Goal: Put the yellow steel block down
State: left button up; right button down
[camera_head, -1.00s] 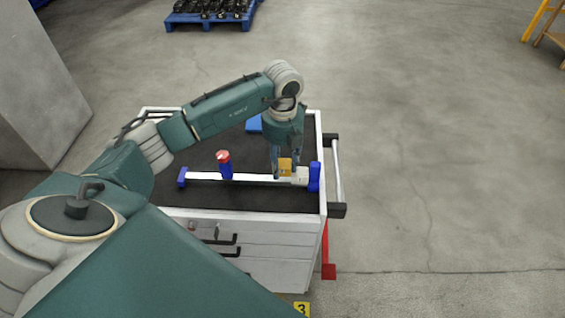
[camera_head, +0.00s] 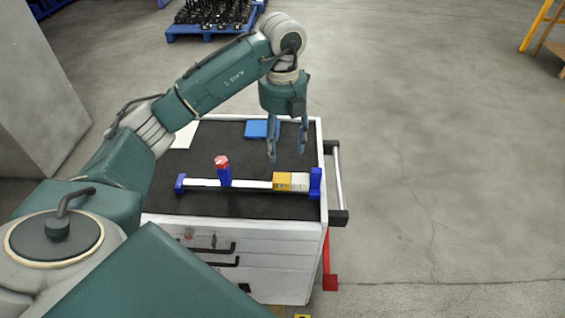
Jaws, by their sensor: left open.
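The yellow steel block (camera_head: 282,181) sits on the white bar of a rail with blue ends (camera_head: 240,184), on the black top of the cart. It is beside a white block (camera_head: 300,181) near the rail's right blue end (camera_head: 315,183). My left gripper (camera_head: 287,156) is open and empty, above and behind the yellow block, with its fingers pointing down and apart from it. My right gripper is not in view.
A blue post with a red top (camera_head: 222,170) stands on the rail left of the yellow block. A blue flat object (camera_head: 262,129) and a white sheet (camera_head: 184,136) lie at the back of the cart (camera_head: 250,205). The cart's front right top is clear.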

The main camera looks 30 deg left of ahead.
pick_arm(q)
notch_tip(320, 180, up, 3)
jog(key=shift+f, duration=0.1)
jog(key=shift+d+f, duration=0.1)
dwell(0.5)
